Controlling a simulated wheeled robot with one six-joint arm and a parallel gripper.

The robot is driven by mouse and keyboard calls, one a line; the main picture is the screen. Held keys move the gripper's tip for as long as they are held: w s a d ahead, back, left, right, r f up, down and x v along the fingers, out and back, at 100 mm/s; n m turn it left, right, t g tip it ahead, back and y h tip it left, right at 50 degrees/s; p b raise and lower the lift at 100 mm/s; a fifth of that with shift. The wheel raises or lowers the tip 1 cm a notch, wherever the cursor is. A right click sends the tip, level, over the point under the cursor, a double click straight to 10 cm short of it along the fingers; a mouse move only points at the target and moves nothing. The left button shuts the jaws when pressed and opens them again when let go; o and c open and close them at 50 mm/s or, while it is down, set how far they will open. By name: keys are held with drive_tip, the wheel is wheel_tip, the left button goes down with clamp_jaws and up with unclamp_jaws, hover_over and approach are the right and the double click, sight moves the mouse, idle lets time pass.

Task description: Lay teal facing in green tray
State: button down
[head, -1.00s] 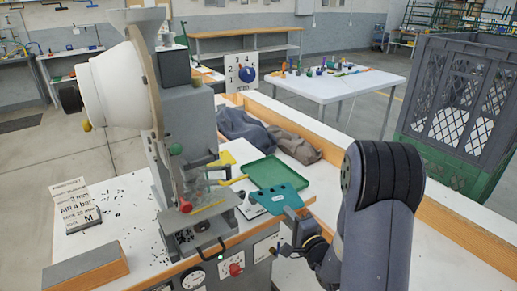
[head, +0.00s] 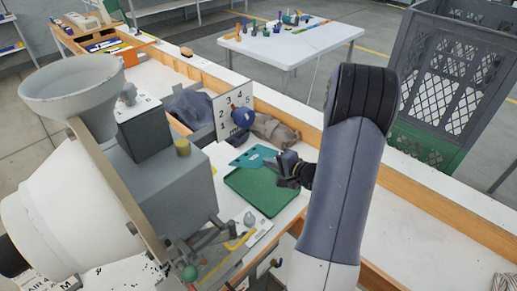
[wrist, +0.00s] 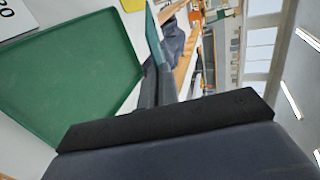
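The teal facing (head: 252,157) is a flat plate with small holes, held by my gripper (head: 285,168) above the far part of the green tray in the head view. In the wrist view the facing (wrist: 154,36) shows nearly edge-on between my fingers, which are shut on it. The green tray (head: 262,205) is shallow, rimmed and empty where it shows, lying on the white bench top. It fills the left of the wrist view (wrist: 75,75). Whether the facing touches the tray's far rim cannot be told; it appears raised.
The grey eyelet press (head: 165,180) with its white drum stands left of the tray. A numbered board with a blue knob (head: 243,117) and grey and brown cloths (head: 272,131) lie behind the tray. A wooden ledge (head: 440,200) borders the bench at right.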

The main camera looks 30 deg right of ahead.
drive_tip(key=shift+f+b, duration=1.65)
drive_tip(key=shift+f, duration=2.7)
drive_tip(key=c, duration=2.1)
unclamp_jaws()
drive_tip(key=o, duration=0.5)
drive_tip(key=shift+s+d, duration=0.1)
drive_tip(key=shift+s, duration=0.1)
drive_tip(key=shift+b+v, duration=0.9)
drive_tip(key=shift+v, duration=2)
drive_tip(key=shift+w, duration=0.15)
